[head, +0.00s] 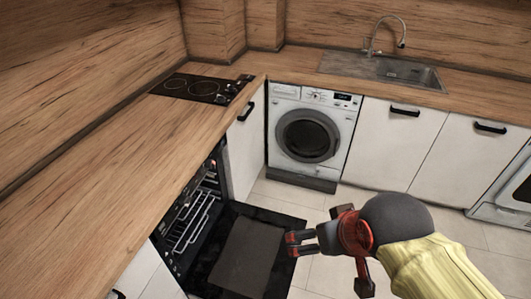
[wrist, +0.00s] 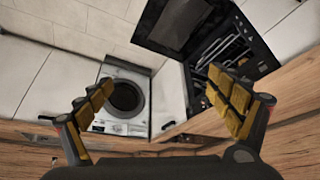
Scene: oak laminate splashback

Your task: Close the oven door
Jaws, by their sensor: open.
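The oven (head: 190,222) is built under the left counter, with its wire racks showing inside. Its black door (head: 268,222) is folded down, lying about flat and low over the floor. My gripper (head: 290,244) is in front of the oven, at the right edge of the door in the head view. I cannot tell whether it touches the door. In the wrist view my gripper (wrist: 162,92) has its two fingers wide apart with nothing between them. The open door (wrist: 180,22) and the oven cavity (wrist: 226,50) show at the upper right there.
A washing machine (head: 308,132) stands at the back under the counter. White cabinets (head: 390,138) run to its right, below a sink (head: 395,70). A black hob (head: 200,88) is on the left counter. Tiled floor (head: 275,190) is free between the door and the washing machine.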

